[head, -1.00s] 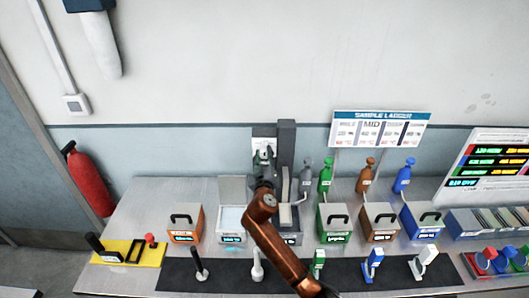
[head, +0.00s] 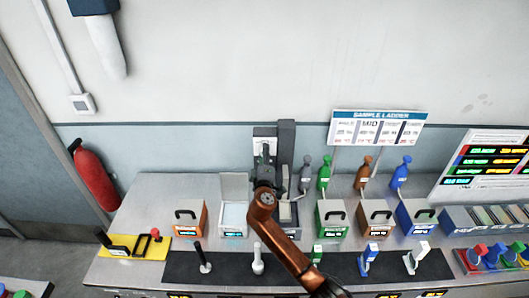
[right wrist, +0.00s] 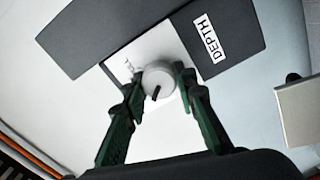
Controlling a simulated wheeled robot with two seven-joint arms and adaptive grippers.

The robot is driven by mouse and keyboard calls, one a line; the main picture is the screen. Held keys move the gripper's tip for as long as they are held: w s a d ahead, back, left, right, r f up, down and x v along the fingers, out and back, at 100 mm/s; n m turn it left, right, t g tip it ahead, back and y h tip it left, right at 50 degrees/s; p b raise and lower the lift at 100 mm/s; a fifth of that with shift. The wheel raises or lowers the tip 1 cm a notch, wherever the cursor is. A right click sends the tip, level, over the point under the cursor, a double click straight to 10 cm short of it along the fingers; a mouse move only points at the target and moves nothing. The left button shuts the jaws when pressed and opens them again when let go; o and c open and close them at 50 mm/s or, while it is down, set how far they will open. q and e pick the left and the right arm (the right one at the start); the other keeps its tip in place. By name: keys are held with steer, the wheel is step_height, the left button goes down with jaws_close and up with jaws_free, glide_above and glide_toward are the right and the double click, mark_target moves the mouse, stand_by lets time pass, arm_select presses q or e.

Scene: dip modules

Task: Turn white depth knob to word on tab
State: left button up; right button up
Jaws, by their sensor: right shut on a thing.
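The white depth knob (right wrist: 158,80) sits on a white plate in the right wrist view, beside a dark panel with a tab reading DEPTH (right wrist: 208,46). A dark pointer mark shows on the knob's near side. My right gripper (right wrist: 160,84) has its two green fingers on either side of the knob, shut on it. Small lettering on the plate by the knob is too blurred to read. My left gripper is not in view.
A white bin with an open lid (head: 233,215) and an orange box (head: 190,217) stand left of my arm. Green, brown and blue boxes (head: 416,217) stand to the right.

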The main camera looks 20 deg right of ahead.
steer(key=shift+a+n, duration=0.1)
steer(key=shift+n, duration=0.2)
steer(key=o, duration=1.2)
steer(key=shift+c, duration=0.2)
steer(key=v, duration=1.2)
